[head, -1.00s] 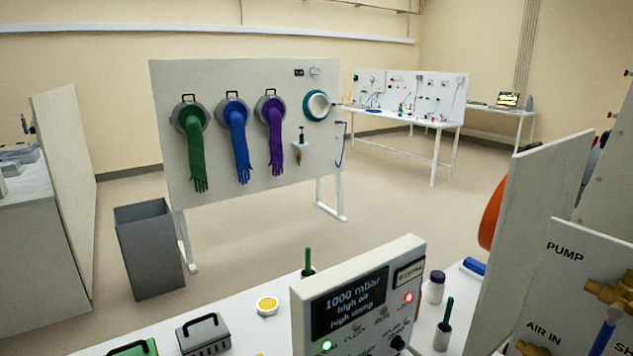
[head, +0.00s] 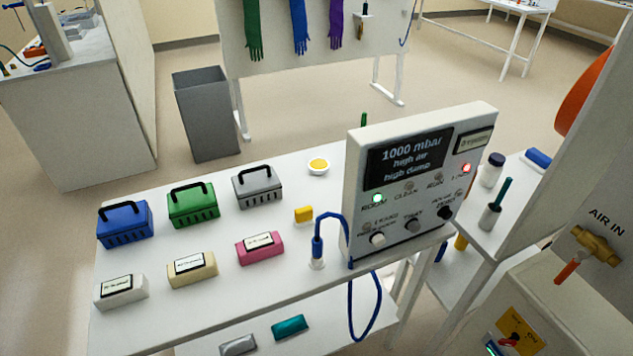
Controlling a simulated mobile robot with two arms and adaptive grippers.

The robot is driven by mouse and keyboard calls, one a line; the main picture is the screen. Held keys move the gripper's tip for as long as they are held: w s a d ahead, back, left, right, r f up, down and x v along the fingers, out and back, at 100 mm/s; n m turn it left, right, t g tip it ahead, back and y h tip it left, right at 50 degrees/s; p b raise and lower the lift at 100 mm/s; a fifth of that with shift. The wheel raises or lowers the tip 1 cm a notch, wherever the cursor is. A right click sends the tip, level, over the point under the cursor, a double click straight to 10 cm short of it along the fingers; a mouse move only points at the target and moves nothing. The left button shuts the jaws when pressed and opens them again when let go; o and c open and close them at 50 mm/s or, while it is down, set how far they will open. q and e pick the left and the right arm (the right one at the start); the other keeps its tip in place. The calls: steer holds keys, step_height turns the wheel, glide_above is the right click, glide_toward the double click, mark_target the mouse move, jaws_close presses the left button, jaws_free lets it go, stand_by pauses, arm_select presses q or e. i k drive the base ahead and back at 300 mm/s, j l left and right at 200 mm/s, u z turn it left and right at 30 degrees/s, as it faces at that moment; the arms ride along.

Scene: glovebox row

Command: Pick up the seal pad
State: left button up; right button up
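No object in view is clearly marked as a seal pad. A round yellow pad in a small white dish (head: 318,166) sits near the far edge of the white table, left of the control box. I cannot tell which of these, if either, is the seal pad. Neither of my grippers shows in the head view.
The control box (head: 420,165) stands on the table (head: 220,255). Blue (head: 124,223), green (head: 193,203) and grey (head: 257,186) handled boxes stand left, labelled blocks (head: 191,268) before them. A blue probe (head: 317,247) trails a hanging cable. A grey bin (head: 208,115) stands behind.

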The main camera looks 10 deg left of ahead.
mark_target(303, 216)
steer(key=k+j+z, duration=0.15)
steer(key=j+z, duration=0.25)
steer(key=k+j+z, duration=0.2)
steer(key=j+z, duration=0.2)
steer(key=k+j+z, duration=0.4)
steer(key=i+j, duration=0.05)
steer(key=i, duration=0.05)
